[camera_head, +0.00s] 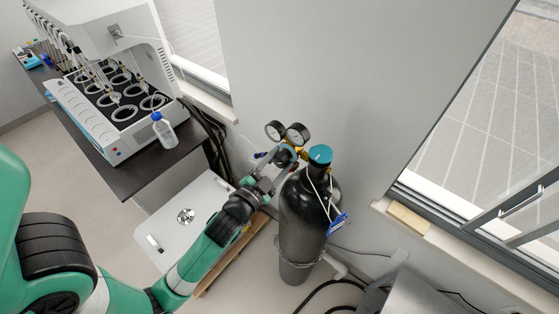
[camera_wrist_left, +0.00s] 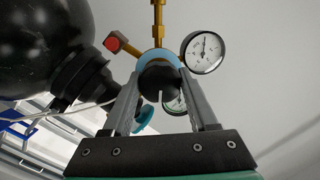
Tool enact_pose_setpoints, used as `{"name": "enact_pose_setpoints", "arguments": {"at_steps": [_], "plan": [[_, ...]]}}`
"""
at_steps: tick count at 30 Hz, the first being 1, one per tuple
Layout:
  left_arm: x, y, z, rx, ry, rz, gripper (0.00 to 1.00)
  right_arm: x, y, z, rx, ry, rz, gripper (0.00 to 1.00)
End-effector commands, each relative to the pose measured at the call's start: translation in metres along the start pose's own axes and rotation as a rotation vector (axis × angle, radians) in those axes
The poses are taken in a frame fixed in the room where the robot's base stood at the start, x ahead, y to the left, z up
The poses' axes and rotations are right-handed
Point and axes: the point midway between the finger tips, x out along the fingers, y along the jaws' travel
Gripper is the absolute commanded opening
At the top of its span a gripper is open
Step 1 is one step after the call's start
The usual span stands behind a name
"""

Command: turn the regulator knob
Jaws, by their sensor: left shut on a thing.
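The black regulator knob (camera_wrist_left: 158,88) sits between the two grey fingers of my left gripper (camera_wrist_left: 160,76) in the left wrist view. The fingers are shut on it, one on each side. In the head view my left gripper (camera_head: 276,170) reaches up to the regulator beside the cylinder top, and its fingers partly hide the knob. Two round gauges (camera_head: 297,133) stand above the knob. In the wrist view one gauge (camera_wrist_left: 203,51) shows clearly, and the other is mostly hidden behind the knob and finger. My right gripper is not in view.
A dark gas cylinder (camera_head: 298,220) with a teal valve cap (camera_head: 320,154) stands close to the right of my left gripper. A white cabinet (camera_head: 170,228) is to the left. A dark table (camera_head: 150,172) bears a white distiller (camera_head: 98,120) and a bottle (camera_head: 164,132).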

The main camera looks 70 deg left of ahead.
Motion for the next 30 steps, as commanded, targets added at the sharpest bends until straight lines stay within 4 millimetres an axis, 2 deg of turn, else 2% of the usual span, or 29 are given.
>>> {"name": "enact_pose_setpoints", "arguments": {"at_steps": [18,30], "plan": [[0.0001,-0.0026,-0.0010,-0.551,-0.036,0.047,0.03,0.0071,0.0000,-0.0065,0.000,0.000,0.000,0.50],[0.0001,-0.0019,-0.0002,-0.743,-0.049,0.065,0.03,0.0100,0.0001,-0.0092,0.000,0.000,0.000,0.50]]}}
